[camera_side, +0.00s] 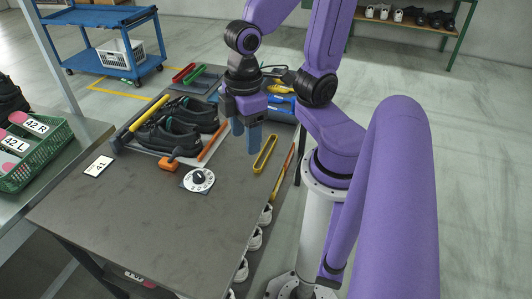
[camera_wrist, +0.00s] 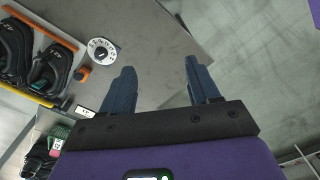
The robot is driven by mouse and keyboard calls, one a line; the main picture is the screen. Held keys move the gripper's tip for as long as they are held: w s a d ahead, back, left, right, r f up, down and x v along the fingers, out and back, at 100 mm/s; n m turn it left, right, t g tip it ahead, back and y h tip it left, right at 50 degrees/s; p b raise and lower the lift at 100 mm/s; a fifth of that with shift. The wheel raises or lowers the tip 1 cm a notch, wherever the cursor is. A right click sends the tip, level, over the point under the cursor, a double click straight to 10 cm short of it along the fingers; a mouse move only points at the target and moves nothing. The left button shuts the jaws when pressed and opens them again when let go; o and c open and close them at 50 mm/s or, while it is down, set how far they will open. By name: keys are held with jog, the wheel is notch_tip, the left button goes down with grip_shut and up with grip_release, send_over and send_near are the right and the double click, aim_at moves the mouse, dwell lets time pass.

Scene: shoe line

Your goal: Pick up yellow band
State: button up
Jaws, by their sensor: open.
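The yellow band (camera_side: 265,153), a long narrow loop, lies flat on the dark table near its right edge in the side view. I do not make it out in the wrist view. My gripper (camera_side: 246,138) points down above the table, just left of the band in the side picture. Its two blue fingers are apart with nothing between them. In the wrist view the gripper (camera_wrist: 158,68) also shows spread and empty, with bare grey table and floor beyond the fingertips.
A blue box (camera_side: 281,103) stands behind. The table's front is clear.

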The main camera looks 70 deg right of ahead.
jog(key=w+d+f+m, duration=0.3)
jog(key=w+d+m, duration=0.2)
jog(key=w+m, duration=0.35)
jog(key=m, duration=2)
send_over(266, 155)
notch_tip(266, 155, down, 8)
jog(key=shift+d+f, duration=0.15)
jog(key=shift+f, duration=8.4)
jog(key=c, duration=1.1)
